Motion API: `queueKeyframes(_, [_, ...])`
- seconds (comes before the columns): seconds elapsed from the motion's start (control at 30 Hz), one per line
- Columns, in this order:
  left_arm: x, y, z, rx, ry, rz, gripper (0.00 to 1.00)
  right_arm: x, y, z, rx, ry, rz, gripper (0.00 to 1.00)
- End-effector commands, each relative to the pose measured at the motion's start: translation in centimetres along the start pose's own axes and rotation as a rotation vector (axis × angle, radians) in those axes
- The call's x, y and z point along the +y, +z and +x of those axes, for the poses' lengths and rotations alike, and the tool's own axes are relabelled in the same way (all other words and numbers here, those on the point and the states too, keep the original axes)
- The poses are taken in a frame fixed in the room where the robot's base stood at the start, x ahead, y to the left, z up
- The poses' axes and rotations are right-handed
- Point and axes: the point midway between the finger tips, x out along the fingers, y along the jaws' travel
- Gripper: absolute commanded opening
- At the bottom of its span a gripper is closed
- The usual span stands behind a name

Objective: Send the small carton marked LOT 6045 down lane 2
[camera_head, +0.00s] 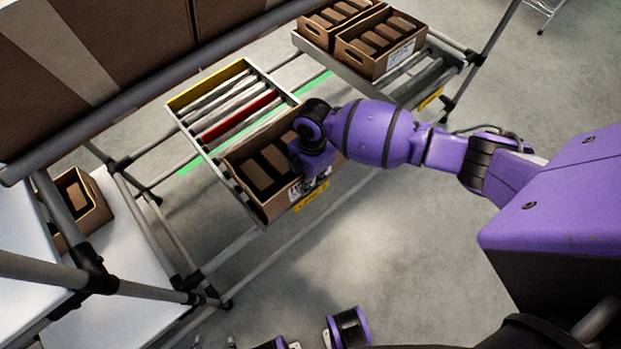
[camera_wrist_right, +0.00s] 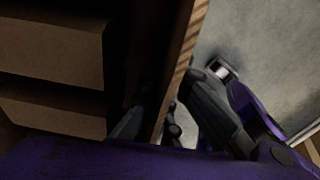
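A brown open carton (camera_head: 243,190) with several brown blocks inside sits at the near end of the left roller lane (camera_head: 181,107). Its front has a white label, too small to read. My right gripper (camera_head: 309,181) is at its label end, partly hidden by my arm. In the wrist view my right gripper's fingers (camera_wrist_right: 165,112) stand on both sides of the carton's wall (camera_wrist_right: 184,62) and look closed on it. A yellow lane sign (camera_head: 312,197) hangs below; its number is unclear. Purple and grey parts, apparently my left arm, are cut off at the bottom edge.
The right lane (camera_head: 313,52) holds two filled cartons, the nearer one (camera_head: 352,57) labelled; its rollers are bare near another yellow sign (camera_head: 431,99). A small carton (camera_head: 94,217) stands on a white shelf (camera_head: 125,258) at left. Grey rack tubes surround it.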

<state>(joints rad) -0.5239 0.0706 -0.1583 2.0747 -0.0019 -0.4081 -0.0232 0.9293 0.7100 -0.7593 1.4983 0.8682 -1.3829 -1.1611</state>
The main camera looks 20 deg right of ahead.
Motion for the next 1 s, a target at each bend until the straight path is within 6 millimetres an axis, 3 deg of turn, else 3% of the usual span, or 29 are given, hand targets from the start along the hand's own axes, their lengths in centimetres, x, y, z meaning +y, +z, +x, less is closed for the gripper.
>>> queueKeyframes(0.87, [-0.01,0.09,0.02,-0.001,0.0,0.0,0.4,0.02,0.03,0.35,0.0,0.001,0.0,0.0])
queueKeyframes(1.0, [-0.01,0.09,0.02,-0.001,0.0,0.0,0.4,0.02,0.04,0.36,0.0,0.001,0.0,0.19])
